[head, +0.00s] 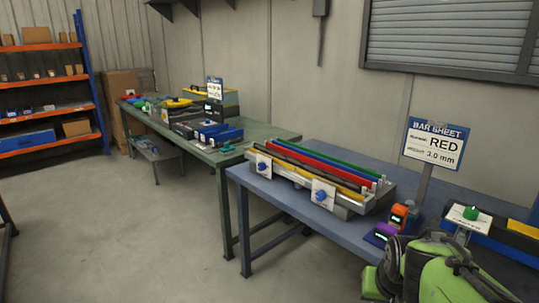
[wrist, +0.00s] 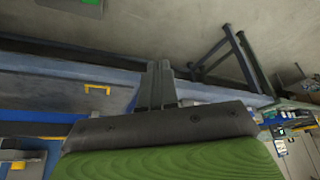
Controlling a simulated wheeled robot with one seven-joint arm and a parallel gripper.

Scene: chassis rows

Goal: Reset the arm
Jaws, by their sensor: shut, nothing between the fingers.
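My green and dark arm (head: 430,268) is folded at the lower right of the head view, over the near end of the blue bench. In the wrist view my gripper (wrist: 159,72) shows its two dark fingers together, with nothing held between them. The fingertips show against a blue bench edge and the grey floor. I cannot make out my fingertips in the head view.
The blue bench (head: 262,195) holds a fixture with coloured bars (head: 325,165), small orange and purple devices (head: 398,215) and a "RED 3.0 mm" sign (head: 435,145). A green bench (head: 270,138) stands behind. Orange-shelved racking (head: 50,108) is at left. Floor (head: 120,230) at left is clear.

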